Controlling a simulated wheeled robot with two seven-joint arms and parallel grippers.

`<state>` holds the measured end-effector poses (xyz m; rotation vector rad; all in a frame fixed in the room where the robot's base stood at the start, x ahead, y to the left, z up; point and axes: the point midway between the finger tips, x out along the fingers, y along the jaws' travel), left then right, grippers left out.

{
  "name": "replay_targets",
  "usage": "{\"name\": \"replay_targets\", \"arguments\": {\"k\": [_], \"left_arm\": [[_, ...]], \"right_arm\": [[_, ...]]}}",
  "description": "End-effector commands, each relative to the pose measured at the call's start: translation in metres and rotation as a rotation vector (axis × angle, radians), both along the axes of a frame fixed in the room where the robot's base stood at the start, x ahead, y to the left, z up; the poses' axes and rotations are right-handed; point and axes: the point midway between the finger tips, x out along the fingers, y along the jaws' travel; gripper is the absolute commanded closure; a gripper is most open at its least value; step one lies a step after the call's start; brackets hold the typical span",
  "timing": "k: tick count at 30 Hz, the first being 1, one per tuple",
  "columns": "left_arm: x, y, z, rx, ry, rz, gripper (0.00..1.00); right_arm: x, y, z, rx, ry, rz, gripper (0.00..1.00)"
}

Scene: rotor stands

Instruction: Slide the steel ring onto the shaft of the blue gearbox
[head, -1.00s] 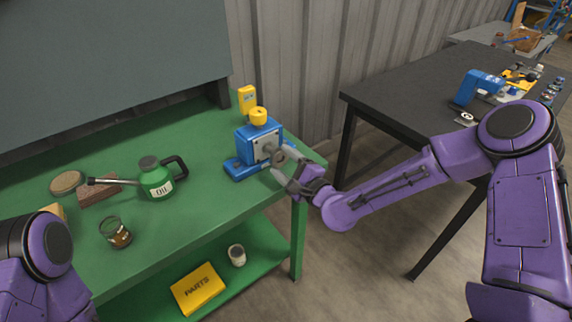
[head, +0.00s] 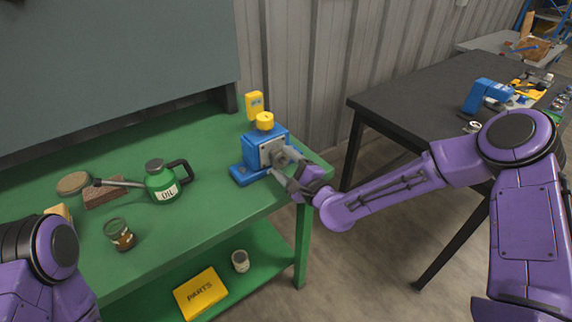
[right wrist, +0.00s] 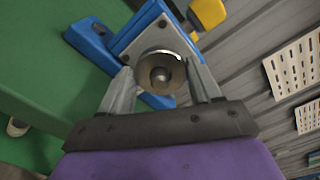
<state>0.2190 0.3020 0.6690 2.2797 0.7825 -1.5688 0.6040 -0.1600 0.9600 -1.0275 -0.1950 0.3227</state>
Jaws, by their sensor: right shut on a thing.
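The blue gearbox (head: 262,148) stands near the right end of the green bench, with a grey plate on its front and a yellow cap (head: 265,121) on top. My right gripper (head: 288,168) is in front of that plate, shut on the steel ring (right wrist: 146,72). In the right wrist view, the fingers of my right gripper (right wrist: 161,78) hold the ring at its two sides. The round end of the shaft (right wrist: 161,75) shows inside the ring's hole, so the ring appears around it. How far along the shaft it sits is hard to tell. My left gripper is out of view.
A dark table (head: 410,95) stands to the right.

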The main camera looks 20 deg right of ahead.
Motion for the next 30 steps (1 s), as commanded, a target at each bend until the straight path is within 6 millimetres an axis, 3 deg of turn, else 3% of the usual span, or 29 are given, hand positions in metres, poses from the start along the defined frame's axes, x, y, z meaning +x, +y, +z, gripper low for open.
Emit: {"name": "replay_targets", "arguments": {"k": [30], "left_arm": [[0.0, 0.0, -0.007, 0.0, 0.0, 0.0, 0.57]], "right_arm": [[0.02, 0.008, 0.0, -0.001, -0.001, 0.001, 0.63]]}}
